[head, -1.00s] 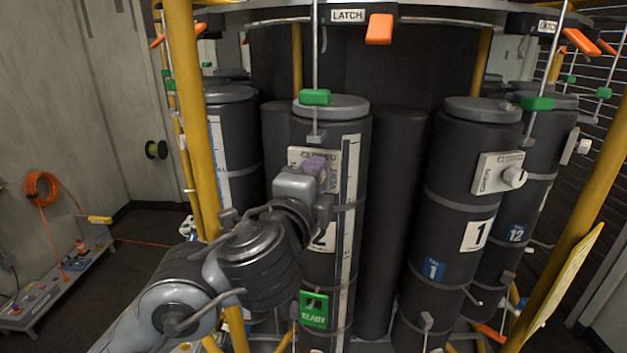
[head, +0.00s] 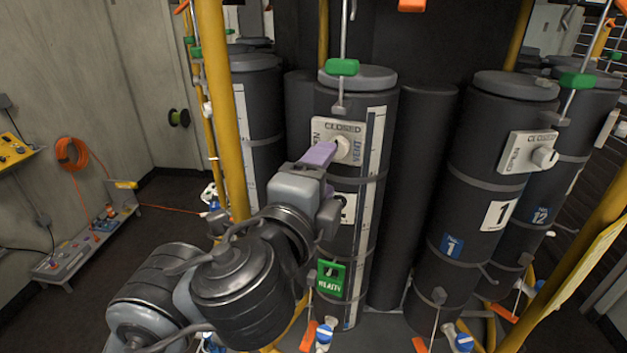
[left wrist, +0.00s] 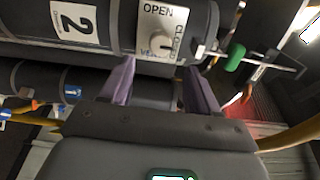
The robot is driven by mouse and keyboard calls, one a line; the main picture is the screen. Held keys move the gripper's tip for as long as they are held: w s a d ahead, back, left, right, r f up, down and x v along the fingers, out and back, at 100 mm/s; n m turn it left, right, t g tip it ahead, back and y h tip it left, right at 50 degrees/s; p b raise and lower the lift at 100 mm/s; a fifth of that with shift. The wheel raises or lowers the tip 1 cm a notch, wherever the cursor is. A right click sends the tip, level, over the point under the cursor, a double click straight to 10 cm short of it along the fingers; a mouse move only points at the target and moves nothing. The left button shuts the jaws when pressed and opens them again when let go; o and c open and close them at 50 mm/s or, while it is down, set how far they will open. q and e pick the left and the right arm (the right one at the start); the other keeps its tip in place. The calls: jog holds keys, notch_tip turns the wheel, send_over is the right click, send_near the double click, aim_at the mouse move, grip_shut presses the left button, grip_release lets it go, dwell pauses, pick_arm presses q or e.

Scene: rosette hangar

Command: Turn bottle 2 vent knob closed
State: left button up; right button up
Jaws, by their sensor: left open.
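Bottle 2 (head: 322,110) is a dark upright cylinder in the middle of the head view. Its pale vent plate (head: 329,127) reads CLOSED along the top, OPEN at the left and VENT at the right. The cream vent knob (head: 343,150) is on the plate; its pointer direction is unclear. My left gripper (head: 318,155) is open, its lilac fingers at the plate's lower left, partly hiding it. In the left wrist view, the knob (left wrist: 162,43) shows just beyond and between the spread fingers (left wrist: 158,68), apparently not gripped. My right gripper is out of view.
Bottle 1 (head: 478,150) stands to the right with its own vent plate and knob. A yellow post (head: 233,130) rises close to the left of bottle 2. A green-handled rod (head: 342,67) hangs above the plate. A green READY tag (head: 330,278) is lower on bottle 2.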

pick_arm(q)
jog(key=shift+p+v, duration=0.45)
jog(key=shift+v, duration=1.05)
